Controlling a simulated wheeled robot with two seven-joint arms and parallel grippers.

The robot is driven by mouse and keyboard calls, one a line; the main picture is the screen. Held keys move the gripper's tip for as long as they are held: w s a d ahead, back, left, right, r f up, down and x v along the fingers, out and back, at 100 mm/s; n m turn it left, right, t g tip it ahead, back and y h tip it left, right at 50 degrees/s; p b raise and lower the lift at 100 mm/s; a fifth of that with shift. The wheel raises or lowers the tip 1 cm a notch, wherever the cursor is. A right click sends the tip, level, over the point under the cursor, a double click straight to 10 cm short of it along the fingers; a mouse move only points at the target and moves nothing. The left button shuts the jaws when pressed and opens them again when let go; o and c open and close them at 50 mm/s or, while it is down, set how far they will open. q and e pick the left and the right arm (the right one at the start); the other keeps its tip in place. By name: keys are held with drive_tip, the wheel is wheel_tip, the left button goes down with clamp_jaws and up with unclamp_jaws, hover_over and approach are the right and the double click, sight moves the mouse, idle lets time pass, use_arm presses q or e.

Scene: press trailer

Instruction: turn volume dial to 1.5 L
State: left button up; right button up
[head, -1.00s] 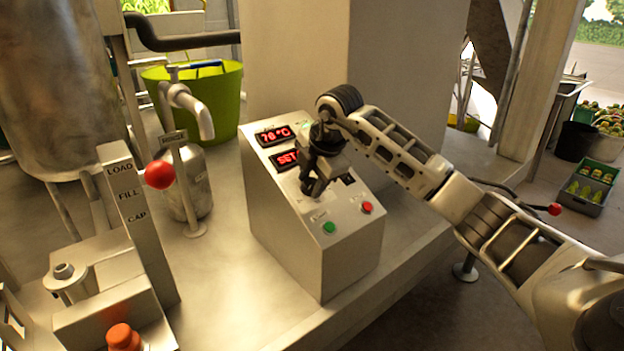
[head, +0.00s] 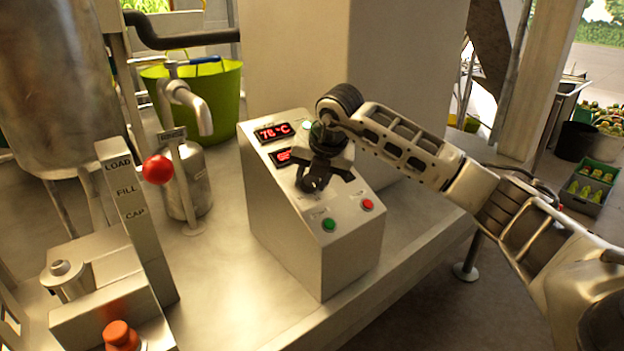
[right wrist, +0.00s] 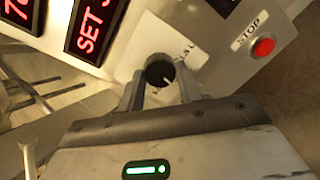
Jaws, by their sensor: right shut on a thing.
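The volume dial (right wrist: 159,68) is a round black knob with a white pointer mark, on the sloping top of the grey control box (head: 318,255). In the right wrist view it sits between my right gripper's fingers (right wrist: 160,88), which are shut on its sides. The scale print beside the dial is partly covered and too small to read. In the head view my right gripper (head: 316,182) reaches down onto the panel and hides most of the dial. My left gripper is not in view.
The panel has a red temperature display (head: 272,132), a partly hidden SET display (head: 284,156), a green button (head: 328,225) and a red STOP button (head: 367,204). A lever with a red ball (head: 158,170) and a steel bottle (head: 188,182) stand to the left.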

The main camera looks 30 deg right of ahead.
drive_tip(key=n, duration=0.3)
drive_tip(key=shift+s+n+b, duration=0.1)
drive_tip(key=shift+n+b, duration=0.3)
drive_tip(key=n, duration=0.3)
drive_tip(key=shift+d+n+t+b, duration=0.1)
drive_tip(key=shift+n+t+b, duration=0.2)
drive_tip(key=shift+b, duration=0.05)
drive_tip(key=n, duration=0.6)
drive_tip(key=shift+d+b, duration=0.1)
drive_tip(key=shift+b, duration=0.3)
drive_tip(key=shift+n, duration=0.4)
drive_tip(key=o, duration=1)
drive_tip(key=shift+s+r, duration=0.1)
drive_tip(key=v, duration=1.5)
drive_tip(key=shift+s+d+r, duration=0.2)
drive_tip(key=shift+s, duration=0.2)
